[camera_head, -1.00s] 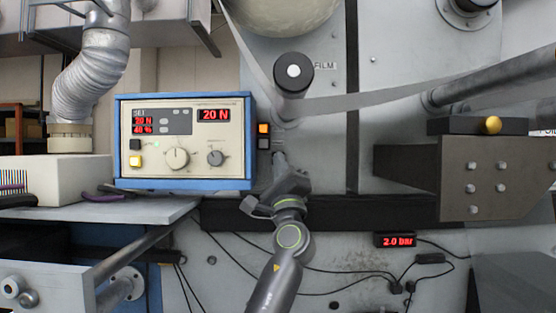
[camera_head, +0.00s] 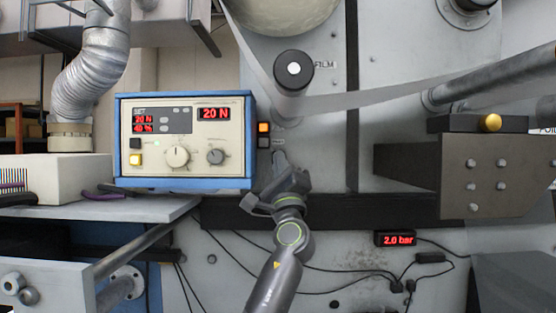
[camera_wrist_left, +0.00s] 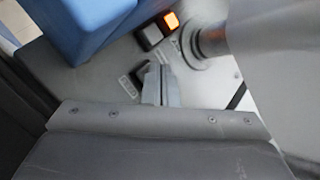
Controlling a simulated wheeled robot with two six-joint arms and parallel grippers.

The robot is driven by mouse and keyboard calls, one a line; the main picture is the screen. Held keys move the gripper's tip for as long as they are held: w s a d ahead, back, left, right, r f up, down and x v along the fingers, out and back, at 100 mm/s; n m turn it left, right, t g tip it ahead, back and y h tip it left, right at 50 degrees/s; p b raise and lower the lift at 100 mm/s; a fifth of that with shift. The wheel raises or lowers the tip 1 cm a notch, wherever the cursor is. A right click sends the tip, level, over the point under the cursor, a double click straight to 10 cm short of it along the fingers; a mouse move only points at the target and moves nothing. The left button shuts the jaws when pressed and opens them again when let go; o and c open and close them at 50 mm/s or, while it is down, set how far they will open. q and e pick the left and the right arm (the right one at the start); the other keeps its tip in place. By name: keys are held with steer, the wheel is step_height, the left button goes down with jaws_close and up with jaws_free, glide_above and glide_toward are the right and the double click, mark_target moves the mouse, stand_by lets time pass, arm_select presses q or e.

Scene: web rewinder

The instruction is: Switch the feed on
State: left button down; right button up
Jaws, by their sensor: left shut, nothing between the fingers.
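A pair of square push buttons sits on the grey machine wall, right of the control box: an orange lit one (camera_head: 263,128) above a dark one (camera_head: 263,142). In the left wrist view the orange button (camera_wrist_left: 171,21) and the dark button (camera_wrist_left: 149,37) show just beyond the fingers. A small black part (camera_wrist_left: 141,77) beside a small label plate (camera_wrist_left: 128,87) lies just left of the fingertips, partly hidden; I cannot tell whether it is a switch. My left gripper (camera_head: 280,158) is shut and empty, below and right of the buttons. Contact cannot be told. My right gripper is not in view.
The blue-framed control box (camera_head: 185,184) juts out left of the gripper. A dark-capped roller (camera_head: 293,70) carrying the film web (camera_head: 370,100) stands just above. A dark horizontal bar (camera_head: 370,210) and thin cables lie below. A bracket (camera_head: 490,175) is at right.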

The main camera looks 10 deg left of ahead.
arm_select(q)
steer(key=shift+w, duration=0.25)
steer(key=shift+s, duration=0.4)
stand_by(0.3)
steer(key=s+d+p, duration=0.1)
steer(key=s+p, duration=0.1)
steer(key=s, duration=0.4)
steer(key=shift+p, duration=0.4)
steer(key=shift+d+f, duration=0.1)
